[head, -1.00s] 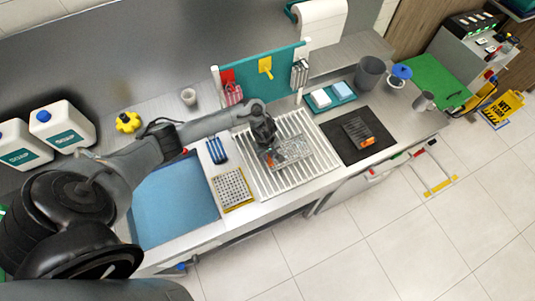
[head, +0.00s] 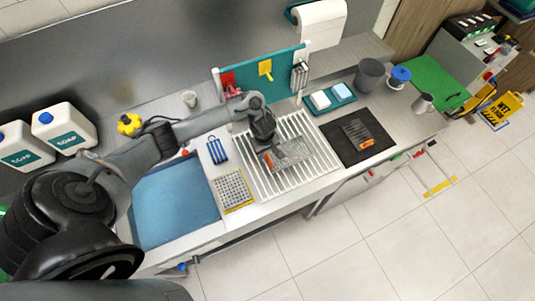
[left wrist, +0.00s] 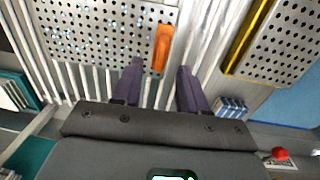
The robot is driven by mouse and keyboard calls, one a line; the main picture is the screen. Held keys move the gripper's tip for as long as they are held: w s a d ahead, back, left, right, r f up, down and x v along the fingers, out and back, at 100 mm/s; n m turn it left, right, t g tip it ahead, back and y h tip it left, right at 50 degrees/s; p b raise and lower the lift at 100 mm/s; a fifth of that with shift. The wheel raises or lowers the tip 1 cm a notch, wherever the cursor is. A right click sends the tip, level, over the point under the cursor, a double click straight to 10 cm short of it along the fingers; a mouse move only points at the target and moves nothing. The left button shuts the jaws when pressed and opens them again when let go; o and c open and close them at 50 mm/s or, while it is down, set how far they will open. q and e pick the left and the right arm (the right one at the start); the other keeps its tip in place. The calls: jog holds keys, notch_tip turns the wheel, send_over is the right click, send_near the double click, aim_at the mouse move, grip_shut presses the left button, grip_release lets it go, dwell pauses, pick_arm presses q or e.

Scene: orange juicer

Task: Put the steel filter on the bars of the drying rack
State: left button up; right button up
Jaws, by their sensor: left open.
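The steel filter (head: 292,152) is a perforated plate with an orange handle. It lies flat over the pale bars of the drying rack (head: 247,172). In the left wrist view the filter (left wrist: 98,38) is at the top, with its orange handle (left wrist: 161,48) just ahead of my fingertips. My left gripper (head: 270,147) is at the handle end of the filter. Its two dark fingers (left wrist: 160,72) are apart with nothing between them, and rack bars show in the gap. I cannot tell the exact height of the fingertips above the rack. My right gripper is not in view.
A dark mat (head: 340,150) on the right bears another orange-handled item (head: 357,132). A teal board (head: 240,68) stands behind. A blue mat (head: 170,205) lies at left.

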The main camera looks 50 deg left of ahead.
pick_arm(q)
notch_tip(320, 180, up, 8)
jog(key=p, duration=0.3)
jog(key=s+d+m+t+h, duration=0.1)
jog(key=s+d+m+t, duration=0.1)
jog(key=d+m, duration=0.5)
jog(key=s+d+m+t, duration=0.2)
jog(key=d+m, duration=0.2)
jog(key=d, duration=0.7)
jog(key=s+a+r+m, duration=0.1)
jog(key=s+r+m, duration=0.2)
jog(key=s, duration=0.4)
jog(key=s+a+r+m+g+y, duration=0.1)
jog(key=s+a+r+m, duration=0.1)
jog(key=s+r, duration=0.4)
jog(key=shift+s+r+m, duration=0.2)
jog(key=shift+s+m, duration=0.2)
jog(key=shift+s, duration=0.55)
jog(key=shift+r+p, duration=0.3)
jog(key=shift+p, duration=0.15)
